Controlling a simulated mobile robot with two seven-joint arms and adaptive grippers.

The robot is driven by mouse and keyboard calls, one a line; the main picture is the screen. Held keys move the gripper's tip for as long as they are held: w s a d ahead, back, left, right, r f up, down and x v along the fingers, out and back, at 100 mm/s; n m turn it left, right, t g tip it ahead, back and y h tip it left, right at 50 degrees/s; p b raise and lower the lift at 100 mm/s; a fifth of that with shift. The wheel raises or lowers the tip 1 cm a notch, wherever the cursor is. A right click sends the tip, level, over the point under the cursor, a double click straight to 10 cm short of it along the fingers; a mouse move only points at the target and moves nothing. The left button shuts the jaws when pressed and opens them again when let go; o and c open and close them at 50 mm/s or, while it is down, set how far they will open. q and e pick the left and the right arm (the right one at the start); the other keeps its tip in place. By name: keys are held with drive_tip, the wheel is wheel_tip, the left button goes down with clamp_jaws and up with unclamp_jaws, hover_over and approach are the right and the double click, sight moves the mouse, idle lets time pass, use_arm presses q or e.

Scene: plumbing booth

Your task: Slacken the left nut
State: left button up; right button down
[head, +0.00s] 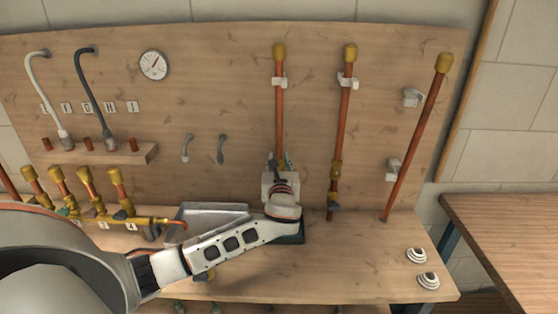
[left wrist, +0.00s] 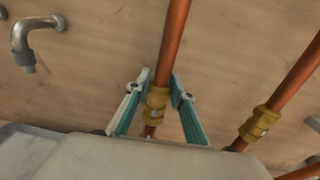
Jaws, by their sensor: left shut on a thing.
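Two upright copper pipes stand side by side in front of the wooden board, the left pipe (head: 280,118) and the middle pipe (head: 342,118). In the left wrist view the left brass nut (left wrist: 156,101) sits on the left pipe (left wrist: 173,42). My left gripper (left wrist: 161,92) has its two teal-edged fingers on either side of that nut and is shut on it. In the head view my left gripper (head: 279,165) is at the lower part of the left pipe and hides the nut. Another brass nut (left wrist: 258,124) is on the middle pipe, to the right. My right gripper is not visible.
A grey tray (head: 212,209) lies on the bench left of the gripper. Brass valves (head: 88,178) stand at the left. A third, tilted copper pipe (head: 414,140) is at the right, with two white round fittings (head: 416,255) below it.

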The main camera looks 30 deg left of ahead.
use_arm(q)
drive_tip(key=shift+r, duration=0.1)
drive_tip(key=o, duration=1.1)
drive_tip(key=shift+o, duration=0.2)
drive_tip(key=shift+s+d, duration=0.15)
drive_tip(key=shift+s, duration=0.1)
drive_tip(key=v, duration=1.1)
drive_tip(key=shift+s, duration=0.2)
drive_tip(key=shift+d, duration=0.1)
